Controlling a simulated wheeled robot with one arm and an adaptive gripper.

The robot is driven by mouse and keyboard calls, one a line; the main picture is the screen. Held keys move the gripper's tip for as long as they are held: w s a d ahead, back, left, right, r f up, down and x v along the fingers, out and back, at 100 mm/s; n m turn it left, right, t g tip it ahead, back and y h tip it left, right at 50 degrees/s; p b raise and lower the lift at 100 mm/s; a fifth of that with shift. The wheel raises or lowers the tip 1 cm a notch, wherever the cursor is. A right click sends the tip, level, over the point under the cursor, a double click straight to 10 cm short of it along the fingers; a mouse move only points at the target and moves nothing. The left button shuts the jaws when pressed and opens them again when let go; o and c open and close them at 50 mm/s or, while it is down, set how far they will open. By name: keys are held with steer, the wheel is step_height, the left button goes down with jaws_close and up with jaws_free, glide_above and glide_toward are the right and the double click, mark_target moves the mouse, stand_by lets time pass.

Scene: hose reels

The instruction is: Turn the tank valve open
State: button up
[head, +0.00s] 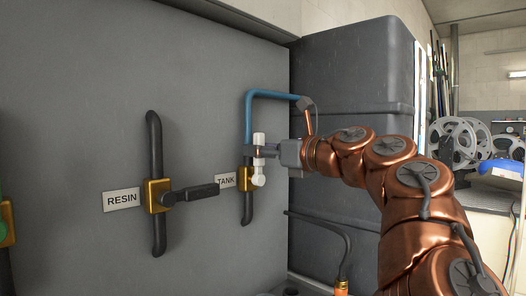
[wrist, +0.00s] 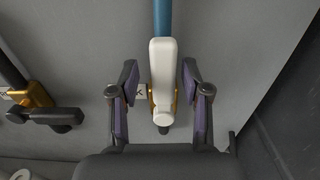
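The tank valve has a white handle (head: 259,139) and a brass body (head: 246,180) on the grey wall panel, beside a TANK label (head: 226,181). A blue pipe (head: 249,115) runs up from it. In the wrist view the white handle (wrist: 162,75) stands upright, in line with the blue pipe (wrist: 162,14). My gripper (wrist: 160,75) is open, with one dark finger on each side of the handle and a visible gap on both sides. In the head view my gripper (head: 266,151) reaches the handle from the right and partly covers it.
The resin valve (head: 157,195), with a black lever pointing right, is left of the tank valve beside a RESIN label (head: 121,200). It also shows in the wrist view (wrist: 38,95). A large dark tank (head: 345,75) stands behind my arm. Hose reels (head: 453,138) are far right.

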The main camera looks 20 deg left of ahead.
steer(key=shift+d, duration=0.1)
steer(key=v, duration=1.2)
stand_by(0.4)
